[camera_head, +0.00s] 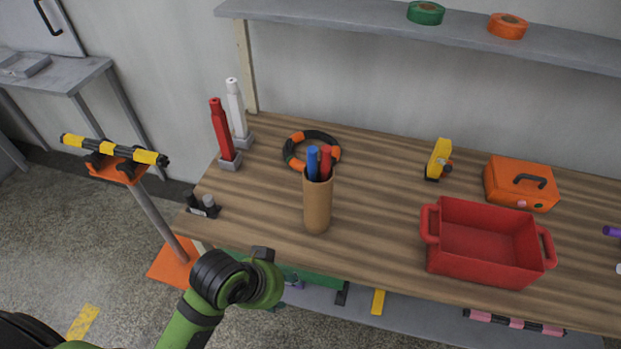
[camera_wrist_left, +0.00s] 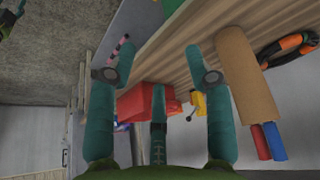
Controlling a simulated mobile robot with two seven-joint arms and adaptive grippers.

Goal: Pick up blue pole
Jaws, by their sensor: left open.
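The blue pole (camera_head: 312,162) stands upright in a tan cylindrical holder (camera_head: 317,207) on the workbench, beside a red pole (camera_head: 325,163). Only its upper end shows; the rest is hidden inside the holder. In the left wrist view, the blue pole (camera_wrist_left: 276,142) sticks out of the holder (camera_wrist_left: 247,90) at the right, outside my fingers. My left gripper (camera_wrist_left: 157,75) is open, with nothing between its fingers. In the head view, my left wrist is in front of the bench edge, below and left of the holder, and the fingers are mostly hidden. My right gripper is not in view.
A black and orange ring (camera_head: 296,139) lies behind the holder. Red (camera_head: 221,133) and white (camera_head: 237,110) upright tools stand at the back left. A red bin (camera_head: 487,273) and an orange toolbox (camera_head: 519,188) are at the right. Bench space between holder and bin is clear.

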